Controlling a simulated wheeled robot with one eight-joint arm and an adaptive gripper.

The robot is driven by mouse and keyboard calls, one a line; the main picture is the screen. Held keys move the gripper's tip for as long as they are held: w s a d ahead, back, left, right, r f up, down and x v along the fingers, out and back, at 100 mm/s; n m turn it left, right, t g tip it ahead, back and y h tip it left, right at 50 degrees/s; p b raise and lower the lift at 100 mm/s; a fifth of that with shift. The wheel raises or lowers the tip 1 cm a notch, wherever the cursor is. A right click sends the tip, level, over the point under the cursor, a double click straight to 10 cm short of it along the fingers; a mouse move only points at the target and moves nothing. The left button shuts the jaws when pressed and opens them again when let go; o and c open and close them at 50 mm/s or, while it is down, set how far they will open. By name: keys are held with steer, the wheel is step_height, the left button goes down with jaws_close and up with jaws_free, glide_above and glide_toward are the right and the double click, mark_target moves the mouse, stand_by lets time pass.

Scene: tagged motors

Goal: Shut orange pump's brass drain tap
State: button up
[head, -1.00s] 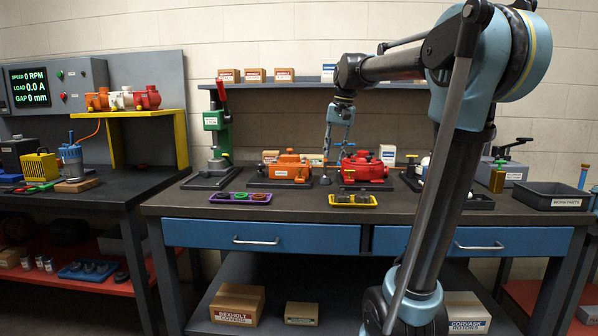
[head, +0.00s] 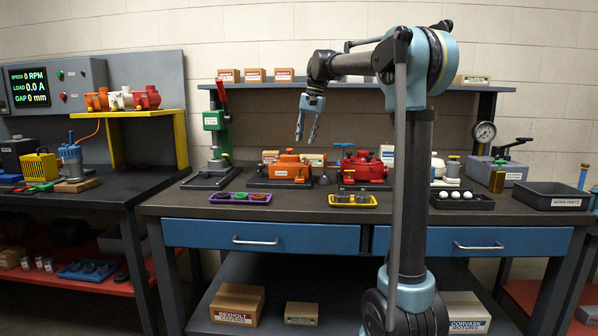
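The orange pump (head: 287,167) sits on a dark base on the middle workbench, left of the red pump (head: 364,167). Its brass drain tap is too small to make out in the head view, so I cannot tell whether it is open or shut. My gripper (head: 306,136) hangs pointing down above and slightly right of the orange pump, apart from it. Its two fingers are spread with nothing between them.
A purple tray (head: 216,200) and a yellow tray (head: 331,204) lie at the bench front. A green press (head: 214,135) stands left of the pumps. A black tray with white balls (head: 434,201) and a grey bin (head: 550,190) are at right. A shelf (head: 270,86) runs behind.

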mark_target(300, 170)
steer(key=f, duration=0.4)
steer(key=a+f, duration=0.1)
steer(key=f, duration=0.3)
steer(key=a+f, duration=0.1)
steer(key=f, duration=0.4)
steer(key=shift+w+a, duration=0.25)
steer(key=shift+w, duration=0.05)
jaws_close()
